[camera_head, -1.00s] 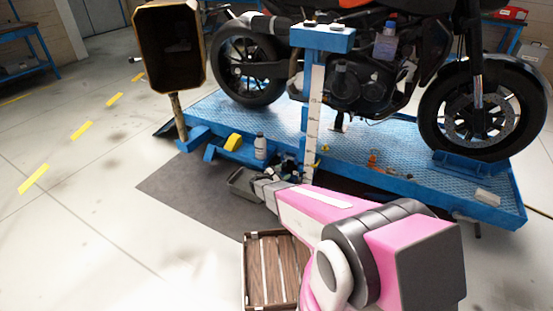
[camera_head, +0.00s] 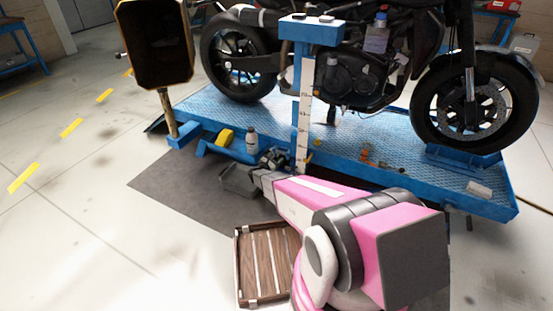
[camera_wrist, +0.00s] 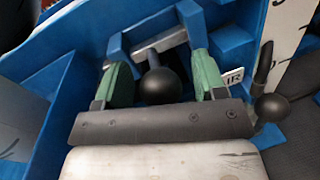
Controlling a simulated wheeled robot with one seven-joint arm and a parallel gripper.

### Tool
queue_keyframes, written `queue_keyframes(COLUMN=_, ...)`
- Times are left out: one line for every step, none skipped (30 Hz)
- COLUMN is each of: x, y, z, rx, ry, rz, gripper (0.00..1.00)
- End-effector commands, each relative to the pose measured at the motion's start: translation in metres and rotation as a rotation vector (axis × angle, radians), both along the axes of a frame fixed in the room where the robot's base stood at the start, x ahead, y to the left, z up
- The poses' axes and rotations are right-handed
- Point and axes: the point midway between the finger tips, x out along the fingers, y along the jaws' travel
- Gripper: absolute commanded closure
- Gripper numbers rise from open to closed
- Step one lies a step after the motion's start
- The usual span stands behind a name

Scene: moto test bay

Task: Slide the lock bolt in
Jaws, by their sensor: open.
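In the wrist view, my gripper (camera_wrist: 161,80) is open, with a green finger on each side of a round black knob (camera_wrist: 160,86). The knob appears to sit on a grey metal bolt (camera_wrist: 158,45) crossing blue brackets on the lift. Gaps show between the knob and both fingers, and the gripper's dark palm edge is close below it. In the head view, my pink arm reaches to the lift's front edge by the upright post; my gripper is small and dark there, and the bolt cannot be made out.
A second black knob (camera_wrist: 271,107) on a lever is right of my gripper, beside a white scale (camera_wrist: 292,30). The blue lift (camera_head: 400,165) carries a motorcycle (camera_head: 345,75). A wooden crate (camera_head: 238,270) is on the floor below.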

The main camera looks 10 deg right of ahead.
Motion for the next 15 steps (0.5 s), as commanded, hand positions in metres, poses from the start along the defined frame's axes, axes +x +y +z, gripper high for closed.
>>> queue_keyframes(x=0.0030, y=-0.0030, z=-0.0003, rx=0.000, ry=0.000, rz=-0.001, gripper=0.36)
queue_keyframes(x=0.0038, y=-0.0041, z=-0.0002, rx=0.000, ry=0.000, rz=-0.001, gripper=0.36)
queue_keyframes(x=0.0048, y=-0.0051, z=-0.0001, rx=0.000, ry=0.000, rz=-0.001, gripper=0.36)
queue_keyframes(x=0.0052, y=-0.0057, z=0.0000, rx=0.000, ry=0.000, rz=-0.001, gripper=0.36)
queue_keyframes(x=0.0056, y=-0.0060, z=0.0001, rx=0.000, ry=0.000, rz=0.000, gripper=0.36)
queue_keyframes(x=0.0057, y=-0.0063, z=0.0002, rx=0.000, ry=0.000, rz=0.000, gripper=0.36)
queue_keyframes(x=0.0058, y=-0.0063, z=0.0002, rx=0.000, ry=0.000, rz=0.000, gripper=0.36)
queue_keyframes(x=0.0058, y=-0.0064, z=0.0003, rx=0.000, ry=0.000, rz=0.000, gripper=0.36)
queue_keyframes(x=0.0057, y=-0.0063, z=0.0003, rx=0.000, ry=0.000, rz=0.000, gripper=0.36)
queue_keyframes(x=0.0057, y=-0.0063, z=0.0003, rx=0.000, ry=0.000, rz=0.000, gripper=0.36)
queue_keyframes(x=0.0057, y=-0.0061, z=0.0003, rx=0.001, ry=-0.001, rz=0.000, gripper=0.36)
queue_keyframes(x=0.0057, y=-0.0061, z=0.0003, rx=0.001, ry=-0.001, rz=0.000, gripper=0.36)
queue_keyframes(x=0.0057, y=-0.0061, z=0.0003, rx=0.001, ry=-0.001, rz=0.000, gripper=0.42)
queue_keyframes(x=0.0057, y=-0.0061, z=0.0003, rx=0.001, ry=-0.001, rz=0.000, gripper=0.52)
queue_keyframes(x=0.0057, y=-0.0061, z=0.0003, rx=0.001, ry=-0.001, rz=0.000, gripper=0.65)
